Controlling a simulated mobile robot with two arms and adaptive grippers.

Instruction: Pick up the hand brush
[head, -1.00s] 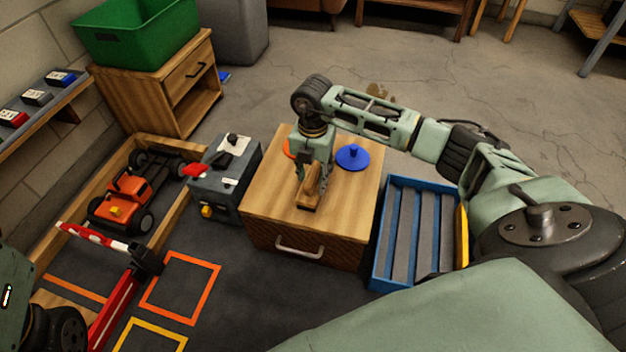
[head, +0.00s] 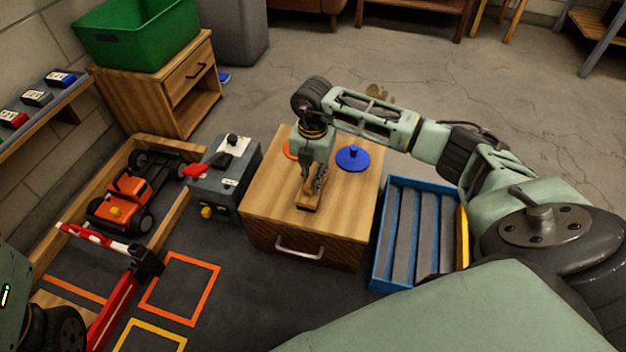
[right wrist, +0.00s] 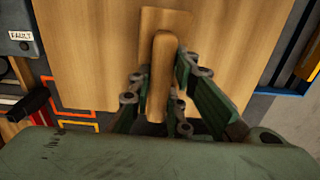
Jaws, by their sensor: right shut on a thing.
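The wooden hand brush (head: 309,203) lies on the light wooden top of the drawer cabinet (head: 350,205). In the right wrist view its rounded handle (right wrist: 160,75) runs up the picture from between my fingers to a flat wooden block at the top. My right gripper (head: 313,184) points down over the cabinet and is shut on the brush's handle; its fingers also show in the right wrist view (right wrist: 158,100). The brush's underside is hidden, and I cannot tell whether it is clear of the top. My left gripper is out of view.
A blue round lidded object (head: 353,158) and a partly hidden orange one (head: 290,149) are on the cabinet top. A grey control box (head: 225,180) stands left of the cabinet. A blue slatted tray (head: 408,276) stands right.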

